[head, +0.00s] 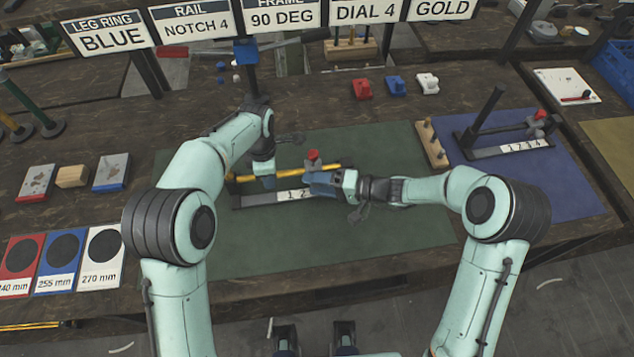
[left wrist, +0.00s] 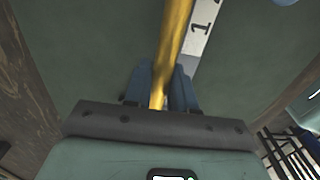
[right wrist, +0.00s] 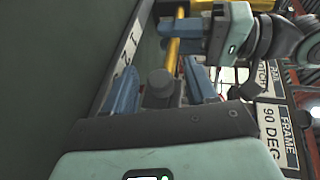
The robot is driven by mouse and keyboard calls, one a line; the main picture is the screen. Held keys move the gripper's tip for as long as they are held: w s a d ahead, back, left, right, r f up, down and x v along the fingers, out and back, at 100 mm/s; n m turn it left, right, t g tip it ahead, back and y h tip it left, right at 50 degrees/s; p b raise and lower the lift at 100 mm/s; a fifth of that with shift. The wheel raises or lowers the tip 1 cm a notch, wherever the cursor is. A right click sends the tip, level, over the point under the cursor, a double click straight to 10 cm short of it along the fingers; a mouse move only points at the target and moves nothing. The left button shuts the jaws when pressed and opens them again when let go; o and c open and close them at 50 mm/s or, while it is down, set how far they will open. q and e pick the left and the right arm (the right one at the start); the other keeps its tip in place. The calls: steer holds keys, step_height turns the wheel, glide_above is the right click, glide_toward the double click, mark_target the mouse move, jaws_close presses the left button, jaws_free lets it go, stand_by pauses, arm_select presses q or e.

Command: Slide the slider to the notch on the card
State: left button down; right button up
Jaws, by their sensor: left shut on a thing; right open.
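The card (head: 190,26) at the back reads "RAIL NOTCH 4". A rail with a numbered white strip (head: 290,195) lies on the green mat; 1 and 2 show, and my right gripper hides the strip's right part. A yellow bar (head: 245,177) runs along the rail. The slider (head: 313,156), with a red top, stands just behind my right gripper. My left gripper (left wrist: 160,90) is shut on the yellow bar left of the slider.
Red, blue and white blocks (head: 396,85) stand behind the mat. A wooden peg block (head: 432,145) and a second rail on a blue mat (head: 590,190) are at right. The front of the green mat (head: 330,250) is clear.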

steer(key=shift+a, duration=0.1)
jaws_close()
steer(key=shift+w+d, duration=0.15)
steer(key=shift+d, duration=0.85)
steer(key=shift+w+d, duration=0.1)
steer(key=shift+d, duration=0.9)
jaws_free()
steer(key=v, duration=1.2)
steer(key=shift+f, duration=0.1)
